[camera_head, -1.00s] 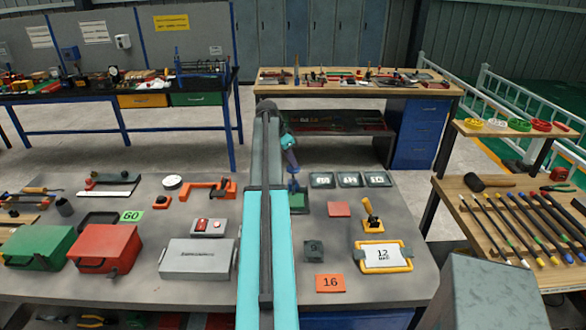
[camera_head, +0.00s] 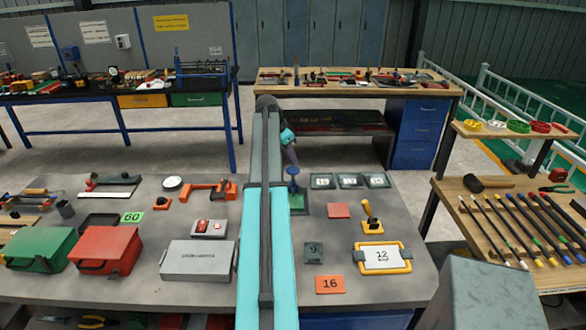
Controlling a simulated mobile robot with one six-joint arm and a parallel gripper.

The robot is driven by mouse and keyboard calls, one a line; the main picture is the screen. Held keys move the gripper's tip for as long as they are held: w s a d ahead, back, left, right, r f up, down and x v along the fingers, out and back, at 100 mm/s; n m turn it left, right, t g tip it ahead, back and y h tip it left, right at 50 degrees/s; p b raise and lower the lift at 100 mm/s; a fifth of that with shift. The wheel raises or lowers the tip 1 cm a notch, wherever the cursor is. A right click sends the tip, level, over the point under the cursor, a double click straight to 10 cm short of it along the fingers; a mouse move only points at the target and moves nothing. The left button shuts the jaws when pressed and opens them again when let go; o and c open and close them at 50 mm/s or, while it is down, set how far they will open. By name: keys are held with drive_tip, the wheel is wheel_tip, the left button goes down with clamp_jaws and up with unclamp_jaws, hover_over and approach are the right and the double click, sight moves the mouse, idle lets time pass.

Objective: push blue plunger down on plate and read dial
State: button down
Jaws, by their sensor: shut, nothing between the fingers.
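The blue plunger (camera_head: 294,178) stands upright on a dark green plate (camera_head: 302,207), just right of my arm. A round white-faced disc (camera_head: 172,183), which may be a dial, lies at the back left of the bench; no reading is legible.
My arm hides the bench's middle. Red (camera_head: 104,249) and green (camera_head: 41,247) boxes and a grey case (camera_head: 197,260) stand left. Right are a yellow-handled tool (camera_head: 371,214), a framed "12" sheet (camera_head: 383,257) and an orange "16" card (camera_head: 330,284).

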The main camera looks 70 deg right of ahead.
drive_tip(key=shift+r+p, duration=0.75)
drive_tip(key=shift+r, duration=1.45)
